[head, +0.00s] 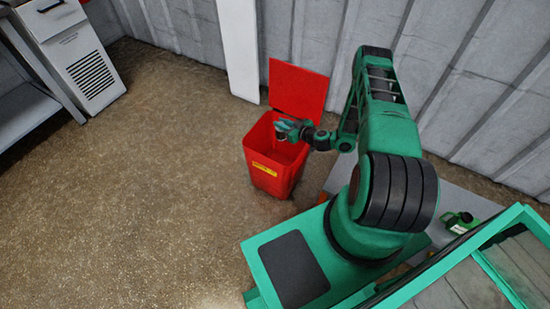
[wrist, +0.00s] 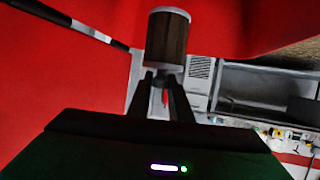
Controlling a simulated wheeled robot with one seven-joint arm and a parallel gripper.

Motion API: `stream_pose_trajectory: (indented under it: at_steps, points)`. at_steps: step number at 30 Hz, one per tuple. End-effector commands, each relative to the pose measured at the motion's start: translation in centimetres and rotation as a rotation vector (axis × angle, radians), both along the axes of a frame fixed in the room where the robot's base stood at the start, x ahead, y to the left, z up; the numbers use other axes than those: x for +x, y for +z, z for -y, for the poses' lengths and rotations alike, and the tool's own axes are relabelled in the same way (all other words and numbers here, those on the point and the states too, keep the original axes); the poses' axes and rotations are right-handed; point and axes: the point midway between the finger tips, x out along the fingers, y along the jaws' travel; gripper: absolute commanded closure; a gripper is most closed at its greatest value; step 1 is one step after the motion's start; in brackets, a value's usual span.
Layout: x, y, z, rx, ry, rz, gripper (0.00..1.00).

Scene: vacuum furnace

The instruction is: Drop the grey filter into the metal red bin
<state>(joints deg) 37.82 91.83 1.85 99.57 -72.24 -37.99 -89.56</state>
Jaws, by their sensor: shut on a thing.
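The red metal bin (head: 268,174) stands on the floor with its lid (head: 297,89) open and upright at the back. A yellow label shows on its front. My gripper (head: 284,131) is over the bin's opening. In the wrist view, my gripper (wrist: 163,92) is shut on the filter (wrist: 167,38), a small cylinder with a brown-grey body and pale end caps. Red bin surfaces fill much of the wrist view around it. In the head view the filter is too small and too covered by the gripper to make out clearly.
A white cabinet (head: 75,55) and a grey bench (head: 25,110) stand at the far left. A corrugated wall (head: 330,40) runs behind the bin. A green-framed structure (head: 500,250) is at lower right. The brown floor (head: 150,180) left of the bin is clear.

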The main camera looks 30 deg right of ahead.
Motion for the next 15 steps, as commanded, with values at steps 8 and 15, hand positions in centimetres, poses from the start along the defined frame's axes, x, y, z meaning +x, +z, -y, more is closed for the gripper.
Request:
stream_pose_trajectory:
  at_steps: [8,15]
  points:
    - [-0.05,-1.25,0.21,0.0,-0.002,0.001,1.0]
    - [-0.05,-1.26,0.21,0.0,-0.002,0.001,1.0]
